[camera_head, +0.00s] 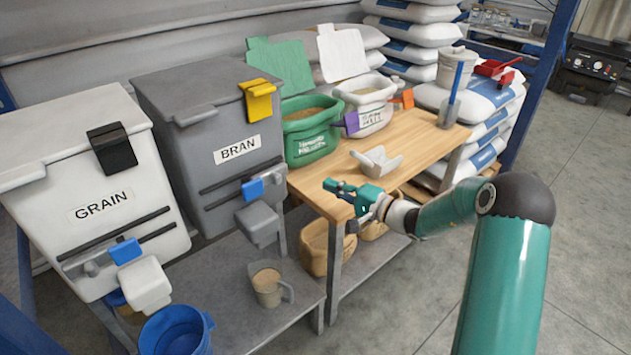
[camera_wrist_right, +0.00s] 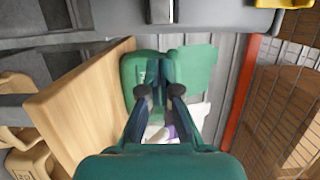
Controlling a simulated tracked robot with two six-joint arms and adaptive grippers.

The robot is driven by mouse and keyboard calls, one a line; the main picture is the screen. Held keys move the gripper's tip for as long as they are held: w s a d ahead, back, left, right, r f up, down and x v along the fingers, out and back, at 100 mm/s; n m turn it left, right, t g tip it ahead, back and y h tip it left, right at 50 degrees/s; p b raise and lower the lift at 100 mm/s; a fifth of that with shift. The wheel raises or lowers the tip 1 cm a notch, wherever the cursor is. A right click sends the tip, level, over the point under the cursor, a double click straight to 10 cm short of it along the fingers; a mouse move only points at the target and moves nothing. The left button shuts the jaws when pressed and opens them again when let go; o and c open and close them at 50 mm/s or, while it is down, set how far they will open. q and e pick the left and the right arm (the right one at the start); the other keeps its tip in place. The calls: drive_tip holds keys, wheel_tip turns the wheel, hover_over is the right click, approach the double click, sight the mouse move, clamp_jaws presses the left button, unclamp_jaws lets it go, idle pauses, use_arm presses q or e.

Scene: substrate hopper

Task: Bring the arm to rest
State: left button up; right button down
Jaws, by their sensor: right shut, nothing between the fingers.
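My right arm (camera_head: 509,285) comes in from the lower right in the head view. My right gripper (camera_head: 340,188) is over the front edge of the wooden table (camera_head: 410,145), pointing left toward the bins. Its fingers are shut with nothing between them. My left gripper is not in view.
A grey BRAN bin (camera_head: 212,135) and a white GRAIN bin (camera_head: 95,190) stand left. A jug (camera_head: 268,288) and blue bucket (camera_head: 176,333) are lower. Floor at right is free.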

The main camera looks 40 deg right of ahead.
drive_tip(key=shift+s+d, duration=0.2)
drive_tip(key=shift+s, duration=0.4)
drive_tip(key=s+a+f+n+g+y, duration=0.15)
drive_tip(key=s+a+f+g, duration=0.3)
drive_tip(key=a+f, duration=0.5)
drive_tip(key=s+a+f+n+g+y, duration=0.1)
drive_tip(key=s+a+f+g+y, duration=0.1)
drive_tip(key=s+a+f+g, duration=0.55)
drive_tip(key=s+a+f+n+g+h, duration=0.5)
drive_tip(key=s+a+f+n, duration=0.5)
drive_tip(key=s+a+f, duration=0.45)
wheel_tip(320, 180, up, 19)
drive_tip(key=p, duration=2)
drive_tip(key=shift+w+d+r, duration=0.2)
drive_tip(key=shift+d, duration=0.1)
